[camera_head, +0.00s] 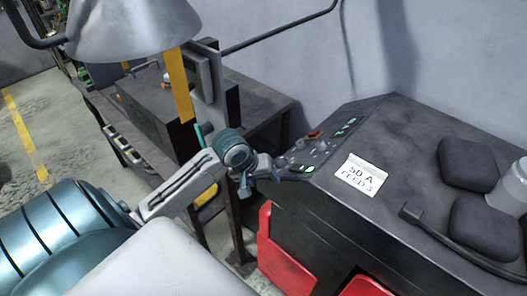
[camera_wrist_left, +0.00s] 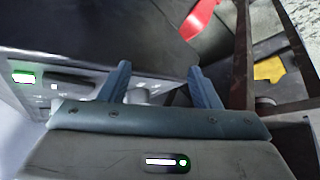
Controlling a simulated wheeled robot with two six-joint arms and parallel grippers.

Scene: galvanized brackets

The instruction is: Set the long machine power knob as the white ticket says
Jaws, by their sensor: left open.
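The long machine (camera_head: 400,215) is dark grey, with a sloped control panel (camera_head: 318,152) at its left end. The white ticket (camera_head: 361,177) lies on its top and reads "50 A" and "FEED 3". Small grey knobs sit on the panel, but I cannot tell which is the power knob. My left gripper (camera_head: 246,185) is open and empty beside the panel's near left corner. In the left wrist view its blue fingers (camera_wrist_left: 160,72) are spread, and a pale rounded part (camera_wrist_left: 143,95), perhaps a knob, shows between them, partly hidden by the gripper body. My right gripper is out of view.
A red button (camera_head: 314,134) and green displays (camera_head: 345,126) are on the panel. Dark pads (camera_head: 468,162), a black cable (camera_head: 440,235) and a grey canister (camera_head: 513,188) are on the machine top. Red parts (camera_head: 283,262) jut below. A lamp shade (camera_head: 133,27) hangs upper left.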

